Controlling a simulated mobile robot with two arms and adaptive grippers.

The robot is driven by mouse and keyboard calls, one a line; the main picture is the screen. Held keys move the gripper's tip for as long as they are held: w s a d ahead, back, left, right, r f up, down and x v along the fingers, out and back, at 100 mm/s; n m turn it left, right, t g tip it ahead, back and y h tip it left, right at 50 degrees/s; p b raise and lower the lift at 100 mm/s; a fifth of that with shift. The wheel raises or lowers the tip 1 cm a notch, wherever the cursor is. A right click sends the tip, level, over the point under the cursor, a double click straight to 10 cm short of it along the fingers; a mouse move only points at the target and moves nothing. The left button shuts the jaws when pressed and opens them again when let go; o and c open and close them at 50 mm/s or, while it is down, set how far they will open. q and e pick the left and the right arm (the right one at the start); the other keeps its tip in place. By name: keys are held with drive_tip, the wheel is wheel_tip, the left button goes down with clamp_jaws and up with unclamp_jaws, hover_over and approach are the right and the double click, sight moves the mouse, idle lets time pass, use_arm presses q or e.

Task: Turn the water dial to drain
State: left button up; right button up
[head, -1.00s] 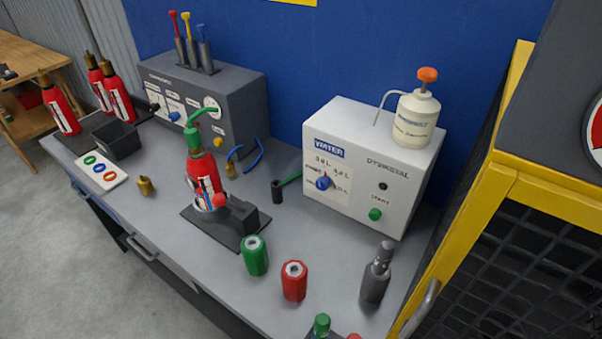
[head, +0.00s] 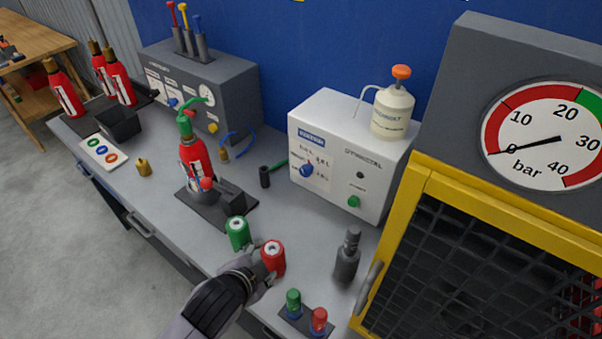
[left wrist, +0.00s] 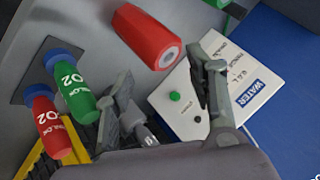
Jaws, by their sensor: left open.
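The water dial (head: 307,169) is a small blue knob on the front of the white WATER box (head: 345,130); its setting is too small to read. A green start button (head: 354,202) sits lower right of it. In the left wrist view the box (left wrist: 249,100) shows behind my finger, and I cannot make out the dial there. My left gripper (head: 262,268) is open, in front of the dial and below it in the picture, close by a red cylinder (head: 274,256). Its spread fingers (left wrist: 165,95) hold nothing. My right gripper is not in view.
A green cylinder (head: 238,233) stands left of the red one. A dark grey bottle (head: 347,258) stands to the right. A red extinguisher (head: 195,160) is in a stand. Small green and red CO2 cartridges (head: 293,302) are near the front edge. A yellow-framed cage (head: 400,235) borders the right.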

use_arm(q)
drive_tip(key=w+d+r+m+t+h, duration=0.2)
drive_tip(key=w+d+r+m, duration=0.3)
drive_tip(key=m, duration=0.3)
drive_tip(key=m+h, duration=0.4)
drive_tip(key=m, duration=1.8)
approach(303, 173)
drive_tip(key=shift+m, duration=0.3)
drive_tip(key=b+x, duration=0.1)
drive_tip(key=x, duration=0.6)
drive_tip(key=shift+d+f, duration=0.15)
drive_tip(key=shift+f, duration=0.05)
drive_tip(key=shift+w+d+f+y, duration=0.15)
drive_tip(key=shift+w+d+y, duration=0.2)
drive_tip(key=shift+w, duration=0.25)
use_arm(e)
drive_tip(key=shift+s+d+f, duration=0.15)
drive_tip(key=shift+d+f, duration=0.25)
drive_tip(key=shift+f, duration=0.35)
use_arm(q)
drive_tip(key=shift+c, duration=0.5)
drive_tip(key=c, duration=1)
